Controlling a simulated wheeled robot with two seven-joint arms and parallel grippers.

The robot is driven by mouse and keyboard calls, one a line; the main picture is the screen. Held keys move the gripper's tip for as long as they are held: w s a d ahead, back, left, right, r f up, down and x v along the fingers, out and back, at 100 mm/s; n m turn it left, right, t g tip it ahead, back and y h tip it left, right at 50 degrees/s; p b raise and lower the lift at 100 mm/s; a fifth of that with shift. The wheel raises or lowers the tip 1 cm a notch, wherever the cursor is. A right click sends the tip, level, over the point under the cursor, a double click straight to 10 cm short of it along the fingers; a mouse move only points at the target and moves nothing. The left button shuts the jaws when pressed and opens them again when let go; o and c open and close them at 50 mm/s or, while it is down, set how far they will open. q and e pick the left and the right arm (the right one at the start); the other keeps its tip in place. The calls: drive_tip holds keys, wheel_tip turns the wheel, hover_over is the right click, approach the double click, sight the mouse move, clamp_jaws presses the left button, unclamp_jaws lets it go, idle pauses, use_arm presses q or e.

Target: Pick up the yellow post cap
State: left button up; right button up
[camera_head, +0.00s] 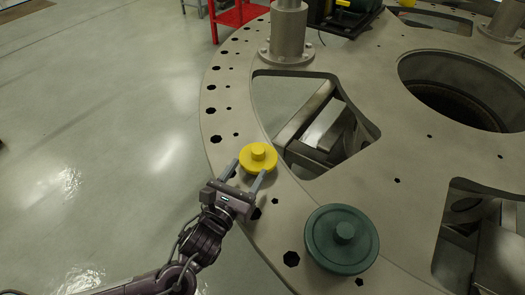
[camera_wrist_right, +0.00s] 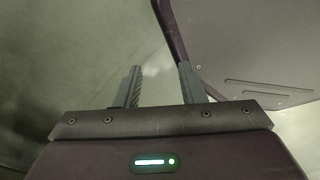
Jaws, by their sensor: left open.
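The yellow post cap (camera_head: 258,156) is a round disc with a raised knob, resting on the rim of the large metal turret plate (camera_head: 222,95) in the head view. My left gripper (camera_head: 246,172) is open with its two fingers pointing at the cap, one to each side of its near edge. I cannot tell whether the fingers touch the cap. My right gripper shows in the right wrist view (camera_wrist_right: 160,88), with its fingers apart and nothing between them. The cap does not show in that view.
A dark green round cap (camera_head: 340,240) sits on the plate to the right of my left gripper. A grey flanged post (camera_head: 288,35) stands farther back. The plate has large cutouts and small bolt holes. Open floor (camera_head: 100,130) lies left of the plate.

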sight(255, 155)
use_arm(q)
drive_tip(key=x, duration=0.2)
drive_tip(key=p+x, duration=0.1)
drive_tip(key=x, duration=0.3)
drive_tip(key=shift+w+d+r, duration=0.1)
drive_tip(key=shift+w+r, duration=0.15)
drive_tip(key=shift+r, duration=0.1)
drive_tip(key=shift+w+d+p, duration=0.2)
drive_tip(key=shift+w+p, duration=0.1)
drive_tip(key=shift+w, duration=0.15)
drive_tip(key=c, duration=1.2)
